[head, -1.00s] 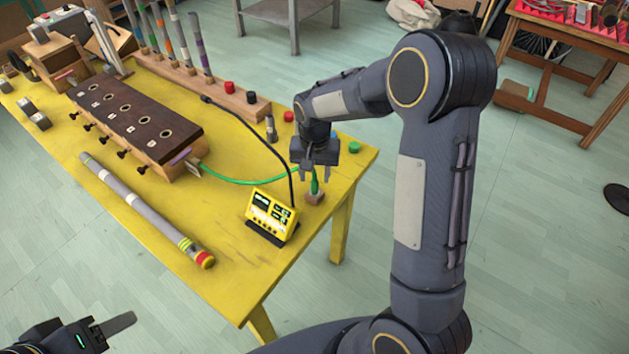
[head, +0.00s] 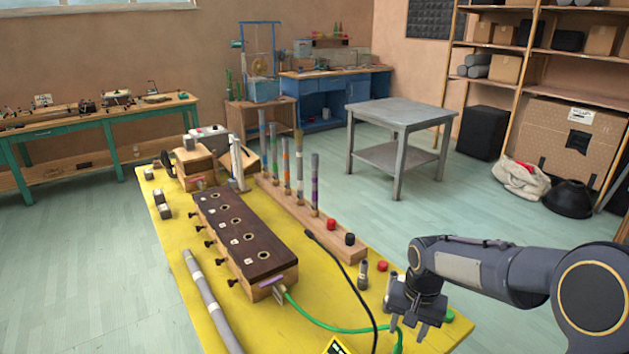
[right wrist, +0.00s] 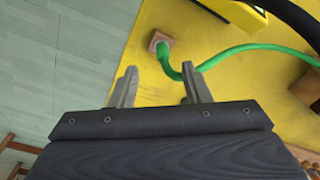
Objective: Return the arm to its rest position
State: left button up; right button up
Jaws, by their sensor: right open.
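My right gripper (head: 408,328) is open above the near right corner of the yellow table (head: 181,250). In the right wrist view, the gripper (right wrist: 159,73) has its two fingers spread with nothing between them. A green cable (right wrist: 173,70) rises from a small wooden block (right wrist: 159,40) beyond the fingertips, apart from them. In the head view the green cable (head: 335,327) runs from the dark-topped wooden box (head: 232,226) to below the gripper. My left gripper is out of view.
A wooden rack with upright tubes (head: 299,220), a grey tube (head: 205,297), red caps (head: 383,266) and a black cable (head: 338,264) are on the table. A yellow display device (head: 338,347) is cut off at the bottom. Open floor lies right of the table.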

jog(key=s+r+n+t+y, duration=0.25)
jog(key=s+r, duration=0.55)
jog(key=s, duration=0.4)
jog(key=s+a+n+t, duration=0.1)
jog(key=s+a+t, duration=0.1)
jog(key=s, duration=0.9)
jog(key=shift+s+a+r+n+t+y, duration=0.15)
jog(key=shift+s+a+n+t+y, duration=0.2)
jog(key=shift+a, duration=0.15)
jog(key=shift+w, duration=0.1)
